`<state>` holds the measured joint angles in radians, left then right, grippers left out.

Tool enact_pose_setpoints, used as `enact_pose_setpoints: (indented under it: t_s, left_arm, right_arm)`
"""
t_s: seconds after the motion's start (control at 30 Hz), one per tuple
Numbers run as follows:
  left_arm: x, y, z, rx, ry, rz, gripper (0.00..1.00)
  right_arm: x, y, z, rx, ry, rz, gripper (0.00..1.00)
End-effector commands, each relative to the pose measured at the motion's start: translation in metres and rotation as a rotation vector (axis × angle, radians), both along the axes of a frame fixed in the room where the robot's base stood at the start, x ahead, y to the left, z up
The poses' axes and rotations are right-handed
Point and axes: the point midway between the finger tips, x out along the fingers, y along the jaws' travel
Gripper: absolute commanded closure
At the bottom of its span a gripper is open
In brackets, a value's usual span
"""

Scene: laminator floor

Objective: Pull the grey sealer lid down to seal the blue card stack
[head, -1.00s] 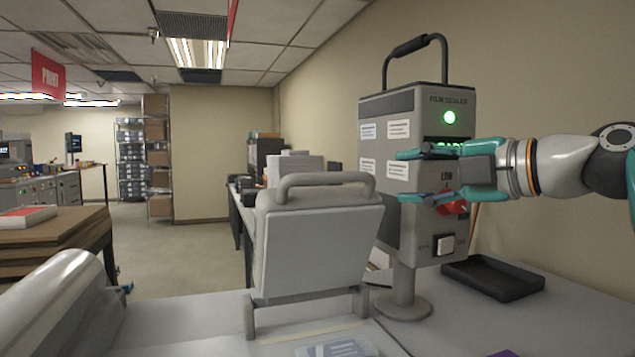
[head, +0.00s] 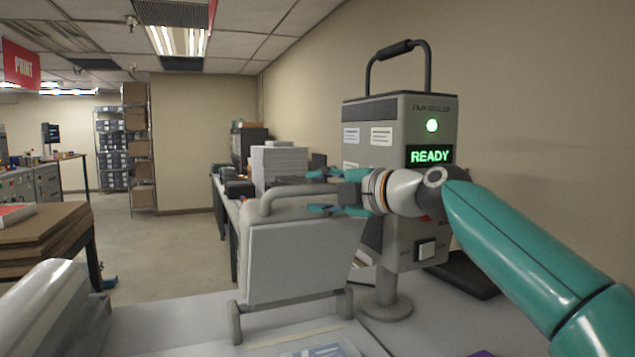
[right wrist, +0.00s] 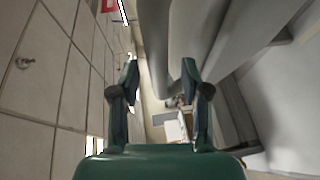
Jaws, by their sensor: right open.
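The grey sealer lid (head: 300,262) stands raised at the middle of the head view, with a thick grey bar handle (head: 265,205) along its top. My right gripper (head: 314,192) is open and empty at the handle's right part, its two teal fingers one above the other. In the right wrist view the open fingers (right wrist: 166,80) have the grey handle (right wrist: 187,75) close by; I cannot tell whether they touch it. Blue-tinted cards (head: 322,351) show only partly at the bottom edge of the head view. My left gripper is out of view.
The film sealer control box (head: 400,125) stands behind the lid, its green lamp lit and screen reading READY. A black tray (head: 462,275) lies behind my right arm. A grey rounded machine (head: 55,310) is at lower left. Bare table lies left of the lid.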

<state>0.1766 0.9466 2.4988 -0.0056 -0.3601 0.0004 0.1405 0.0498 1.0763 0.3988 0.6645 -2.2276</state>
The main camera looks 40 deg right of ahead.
Motion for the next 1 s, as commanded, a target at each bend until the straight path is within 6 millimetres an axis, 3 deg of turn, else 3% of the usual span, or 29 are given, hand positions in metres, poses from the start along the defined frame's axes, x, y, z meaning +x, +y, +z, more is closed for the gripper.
enact_pose_setpoints:
  t_s: [0.43,0.7,1.0]
  left_arm:
    - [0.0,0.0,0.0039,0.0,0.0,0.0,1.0]
    - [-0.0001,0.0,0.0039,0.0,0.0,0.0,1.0]
    - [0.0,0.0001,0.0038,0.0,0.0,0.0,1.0]
  right_arm:
    - [0.011,0.0026,-0.0014,-0.001,-0.001,0.001,0.54]
    - [0.0112,0.0031,-0.0016,-0.001,0.0,0.002,0.99]
    - [0.0117,-0.0007,-0.0026,0.0,0.001,0.002,1.0]
